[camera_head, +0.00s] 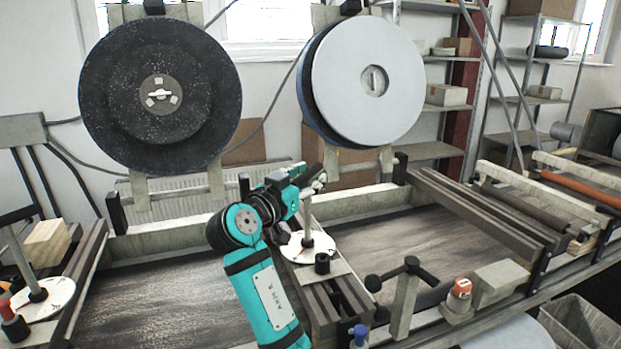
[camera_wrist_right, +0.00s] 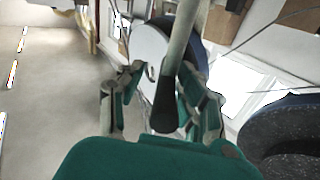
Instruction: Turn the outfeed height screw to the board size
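A height screw with a pale post (camera_head: 307,217) and a white dial (camera_head: 295,248) stands on the dark middle rail. My right gripper (camera_head: 318,180) is at the top of this post and hides much of its crank. In the right wrist view, the gripper's fingers (camera_wrist_right: 162,88) are spread, with a pale rod (camera_wrist_right: 183,45) with a dark end (camera_wrist_right: 164,112) between them; a gap shows beside it, and contact is unclear. A second screw with a white dial (camera_head: 62,296) and a dark crank stands at left. Which is the outfeed screw is unclear. My left gripper is out of view.
A large black disc (camera_head: 215,100) and a white disc (camera_head: 340,75) stand behind the conveyor. The belt (camera_head: 410,240) is clear.

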